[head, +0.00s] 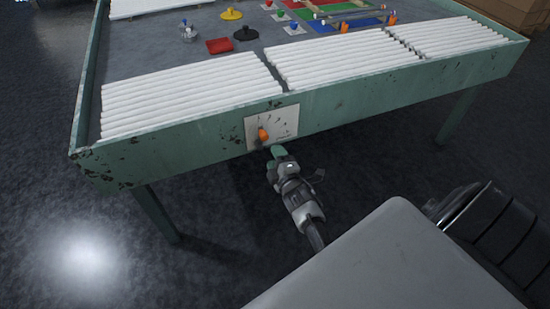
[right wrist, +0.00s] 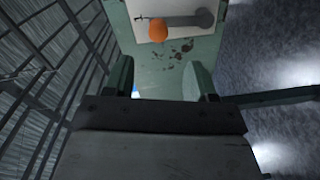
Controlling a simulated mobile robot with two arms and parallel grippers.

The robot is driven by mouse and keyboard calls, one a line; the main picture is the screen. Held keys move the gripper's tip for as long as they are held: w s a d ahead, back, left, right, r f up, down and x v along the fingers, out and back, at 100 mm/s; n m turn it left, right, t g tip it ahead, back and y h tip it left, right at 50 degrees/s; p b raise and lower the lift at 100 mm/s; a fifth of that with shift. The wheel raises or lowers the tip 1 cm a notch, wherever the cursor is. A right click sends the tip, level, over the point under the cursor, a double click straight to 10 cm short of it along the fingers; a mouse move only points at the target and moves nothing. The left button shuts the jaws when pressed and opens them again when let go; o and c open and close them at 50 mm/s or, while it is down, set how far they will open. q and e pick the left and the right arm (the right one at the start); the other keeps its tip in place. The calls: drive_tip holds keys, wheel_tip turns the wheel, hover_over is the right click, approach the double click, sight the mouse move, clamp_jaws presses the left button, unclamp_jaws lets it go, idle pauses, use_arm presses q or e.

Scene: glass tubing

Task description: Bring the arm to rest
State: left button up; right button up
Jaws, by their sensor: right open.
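My right gripper (head: 276,153) is in front of the green table's front side, just below a white plate (head: 285,125) with an orange knob (head: 263,134). In the right wrist view my right gripper (right wrist: 160,82) shows two green fingers spread apart with nothing between them. The orange knob (right wrist: 158,29) sits beyond the fingertips, on a grey lever (right wrist: 196,20) in front of the white plate. The fingers look apart from the knob. My left gripper is not in view.
The green table (head: 200,150) carries rows of white tubes (head: 190,95) along its front edge. Behind them lie a red block (head: 219,45), a black disc (head: 246,33) and a yellow disc (head: 231,14). Cardboard boxes (head: 515,12) stand at the back right. The floor (head: 100,250) at the front left is clear.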

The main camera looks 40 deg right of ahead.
drive_tip(key=s+a+f+m+g+y+p, duration=0.1)
drive_tip(key=s+a+f+m+g, duration=0.25)
drive_tip(key=s+f, duration=0.55)
drive_tip(key=s+a+f+m+g+y, duration=0.2)
drive_tip(key=s+a+f+g, duration=0.3)
drive_tip(key=f, duration=0.7)
use_arm(q)
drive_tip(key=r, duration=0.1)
drive_tip(key=p, duration=0.1)
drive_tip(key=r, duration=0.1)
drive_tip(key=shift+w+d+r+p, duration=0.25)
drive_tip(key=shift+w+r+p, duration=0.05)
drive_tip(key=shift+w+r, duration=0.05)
use_arm(e)
drive_tip(key=s+f+m+g, duration=0.1)
drive_tip(key=s+f, duration=0.3)
drive_tip(key=s, duration=0.6)
drive_tip(key=s+a+f+m+g, duration=0.1)
drive_tip(key=s+f+g, duration=0.3)
drive_tip(key=s, duration=0.7)
drive_tip(key=s+a+f+m+g, duration=0.1)
drive_tip(key=s+f+m+g, duration=0.1)
drive_tip(key=s, duration=0.9)
wheel_tip(320, 180, down, 3)
drive_tip(key=shift+a+r+m+y, duration=0.2)
drive_tip(key=shift+a+m+y, duration=0.1)
drive_tip(key=shift+m, duration=0.25)
drive_tip(key=shift+w+g, duration=0.1)
drive_tip(key=shift+g, duration=0.15)
